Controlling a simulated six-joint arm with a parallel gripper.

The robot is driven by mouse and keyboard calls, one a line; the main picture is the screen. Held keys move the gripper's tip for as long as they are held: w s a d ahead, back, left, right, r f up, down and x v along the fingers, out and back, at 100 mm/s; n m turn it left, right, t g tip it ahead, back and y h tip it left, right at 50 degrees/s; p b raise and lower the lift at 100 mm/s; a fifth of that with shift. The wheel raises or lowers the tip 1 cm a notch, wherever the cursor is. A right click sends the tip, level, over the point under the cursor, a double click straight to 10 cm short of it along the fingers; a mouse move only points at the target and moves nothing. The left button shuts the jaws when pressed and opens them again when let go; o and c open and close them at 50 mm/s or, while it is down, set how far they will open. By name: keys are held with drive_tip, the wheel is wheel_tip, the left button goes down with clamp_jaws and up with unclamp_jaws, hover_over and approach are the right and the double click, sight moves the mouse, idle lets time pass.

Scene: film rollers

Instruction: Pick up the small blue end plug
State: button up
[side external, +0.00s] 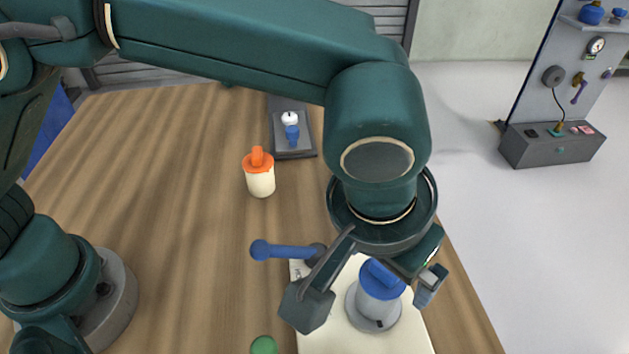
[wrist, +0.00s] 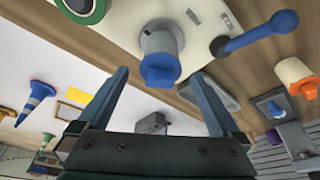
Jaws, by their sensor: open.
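A small blue plug (side external: 292,136) stands in a dark grey tray (side external: 294,154) at the back; it also shows at the right of the wrist view (wrist: 276,108). A larger blue cap (side external: 381,280) sits on a grey cylinder (side external: 373,314) on a cream board. The cap also shows in the wrist view (wrist: 159,70). My gripper (side external: 368,291) is open, its fingers to either side of the cap in the side view. In the wrist view my gripper's fingertips (wrist: 160,80) are spread, with the cap seen between them. Contact cannot be told.
A blue-handled lever (side external: 285,252) sticks out left of the cream board (side external: 312,342). A cream bottle with an orange top (side external: 259,178) stands nearer than the tray. A green disc (side external: 263,345) lies at the front. The left of the wooden table is clear.

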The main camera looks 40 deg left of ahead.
drive_tip(key=shift+w+f, duration=0.15)
drive_tip(key=shift+f, duration=0.25)
drive_tip(key=c, duration=1.5)
drive_tip(key=shift+r, duration=0.15)
